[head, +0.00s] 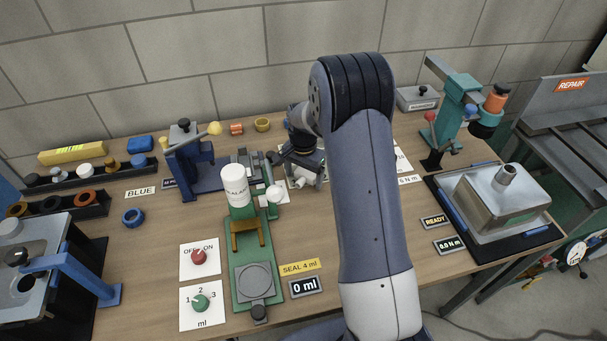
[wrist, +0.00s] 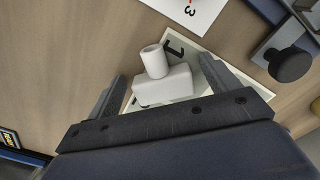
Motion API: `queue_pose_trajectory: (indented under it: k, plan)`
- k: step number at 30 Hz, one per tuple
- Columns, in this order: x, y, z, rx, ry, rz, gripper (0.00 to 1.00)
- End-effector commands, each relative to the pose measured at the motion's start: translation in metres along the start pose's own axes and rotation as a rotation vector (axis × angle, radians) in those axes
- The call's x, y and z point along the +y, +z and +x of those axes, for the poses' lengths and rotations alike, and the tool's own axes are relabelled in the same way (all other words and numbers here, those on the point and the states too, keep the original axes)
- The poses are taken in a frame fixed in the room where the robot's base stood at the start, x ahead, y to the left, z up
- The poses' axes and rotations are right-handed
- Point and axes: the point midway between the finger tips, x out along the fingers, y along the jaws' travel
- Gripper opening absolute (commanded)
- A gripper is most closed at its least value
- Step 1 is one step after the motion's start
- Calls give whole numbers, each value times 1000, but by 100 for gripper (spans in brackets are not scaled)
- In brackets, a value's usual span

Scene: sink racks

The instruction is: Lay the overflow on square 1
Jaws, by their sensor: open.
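A white block with a short upright tube (wrist: 165,83), apparently the overflow, sits on a pale square card marked 1 (wrist: 178,45) in the wrist view. The block covers part of the card. My gripper (wrist: 163,70) is open, one finger on each side of the block, with visible room between the fingers and its sides. In the head view my gripper (head: 284,160) is low over the back middle of the table, and my arm hides much of that spot.
A dark knob (wrist: 290,64) on a metal fixture stands close to the right. In the head view a green stand with a white bottle (head: 235,186) is left of my gripper, and a metal tank (head: 497,200) stands at right.

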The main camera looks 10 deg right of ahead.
Motion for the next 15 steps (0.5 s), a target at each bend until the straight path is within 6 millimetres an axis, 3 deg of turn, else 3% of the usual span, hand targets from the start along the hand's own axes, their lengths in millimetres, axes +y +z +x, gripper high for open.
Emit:
queue_pose_trajectory:
  k: [7, 15]
  plan:
    - [-1, -1, -12, 3, -3, 0, 83]
    - [-1, 0, -68, 4, -4, 0, 83]
